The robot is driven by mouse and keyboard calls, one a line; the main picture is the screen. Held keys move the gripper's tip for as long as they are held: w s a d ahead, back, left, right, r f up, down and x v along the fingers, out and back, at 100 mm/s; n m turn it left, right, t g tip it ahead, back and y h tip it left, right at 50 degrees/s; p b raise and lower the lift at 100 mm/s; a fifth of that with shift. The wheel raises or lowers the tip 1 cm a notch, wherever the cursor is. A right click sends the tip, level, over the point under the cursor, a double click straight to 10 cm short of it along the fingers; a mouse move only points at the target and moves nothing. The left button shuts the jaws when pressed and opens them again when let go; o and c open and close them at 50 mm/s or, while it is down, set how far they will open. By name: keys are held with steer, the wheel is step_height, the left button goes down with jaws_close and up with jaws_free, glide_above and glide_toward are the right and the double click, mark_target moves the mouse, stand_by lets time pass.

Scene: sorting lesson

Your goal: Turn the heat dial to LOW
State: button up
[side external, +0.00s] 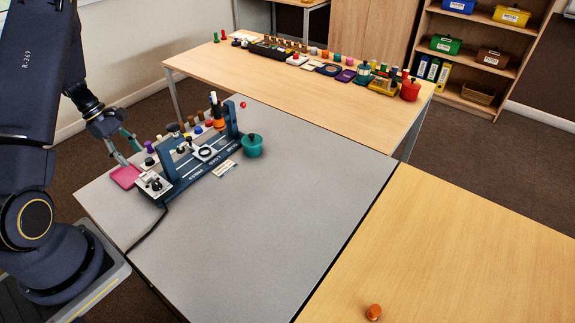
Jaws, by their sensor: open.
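A dark blue panel unit (190,175) stands near the far left part of the grey table. A pale plate with a black knob (156,184) is at its near left end. A round dial-like part (205,152) on a white plate sits near its middle. The lettering is too small to read, so I cannot tell which is the heat dial or where it points. My gripper (132,157) is open and appears empty, behind and left of the unit, above a pink tray (126,177). It appears apart from the knob.
A teal pot (252,146) stands right of the unit, beside a small card (224,168). Uprights and several small pegs crowd the unit's back. A cable (150,230) runs off the left edge. The grey table's middle (270,230) is clear. An orange knob (373,312) lies on the wooden table.

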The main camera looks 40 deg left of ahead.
mark_target(155, 183)
steer(key=x, duration=1.1)
jaws_close()
steer(key=shift+n, duration=0.3)
steer(key=n, duration=0.2)
steer(key=n+t+y, duration=0.1)
steer(key=n, duration=0.1)
steer(key=shift+s+d+t, duration=0.1)
steer(key=shift+s+t, duration=0.05)
steer(key=shift+t, duration=0.15)
steer(key=n, duration=0.2)
steer(key=n+y, duration=0.1)
steer(key=n, duration=0.1)
steer(key=shift+d+t+y, duration=0.1)
steer(key=shift+t+y, duration=0.2)
steer(key=shift+n, duration=0.5)
